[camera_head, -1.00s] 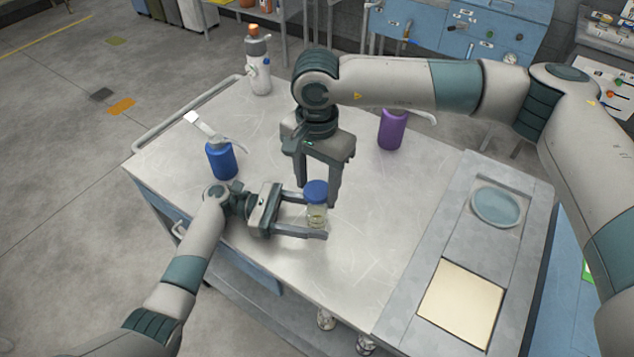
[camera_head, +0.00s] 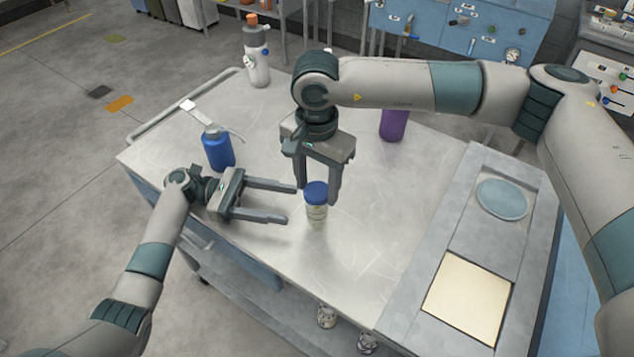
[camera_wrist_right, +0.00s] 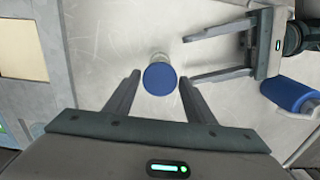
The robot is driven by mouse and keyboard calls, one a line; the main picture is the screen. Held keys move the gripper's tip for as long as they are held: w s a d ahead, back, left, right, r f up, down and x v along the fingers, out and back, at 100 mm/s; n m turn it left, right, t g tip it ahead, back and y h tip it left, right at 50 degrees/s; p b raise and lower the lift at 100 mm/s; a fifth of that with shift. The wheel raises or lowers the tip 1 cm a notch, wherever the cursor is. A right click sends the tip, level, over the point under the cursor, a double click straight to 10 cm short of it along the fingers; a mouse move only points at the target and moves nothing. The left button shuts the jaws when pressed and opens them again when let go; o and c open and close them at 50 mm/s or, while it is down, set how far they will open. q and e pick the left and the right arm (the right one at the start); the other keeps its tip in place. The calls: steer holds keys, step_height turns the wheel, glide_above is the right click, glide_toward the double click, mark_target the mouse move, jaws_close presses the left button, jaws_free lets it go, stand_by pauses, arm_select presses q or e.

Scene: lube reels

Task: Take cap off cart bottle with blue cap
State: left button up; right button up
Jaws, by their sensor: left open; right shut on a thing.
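The small clear bottle (camera_head: 317,213) with pale contents and a blue cap (camera_head: 316,191) is upright at the middle of the cart top. Its cap is on, and it also shows from above in the right wrist view (camera_wrist_right: 160,78). My right gripper (camera_head: 318,196) points down from above and is shut on the blue cap, one fingertip at each side. My left gripper (camera_head: 291,203) is open and empty to the left of the bottle, its fingers level and pointing at it, apart from it.
A blue pump bottle (camera_head: 218,150) stands behind my left gripper. A white bottle with an orange top (camera_head: 256,62) stands at the far corner, and a purple bottle (camera_head: 394,124) behind my right arm. A grey panel (camera_head: 455,245) with a round dish and cream square lies right.

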arm_select(q)
steer(key=shift+w+a+b, duration=0.15)
steer(key=shift+a+b, duration=0.05)
steer(key=shift+a, duration=0.6)
steer(key=shift+w+a+b, duration=0.15)
steer(key=shift+a+b, duration=0.05)
steer(key=shift+a, duration=0.6)
steer(key=shift+s, duration=0.1)
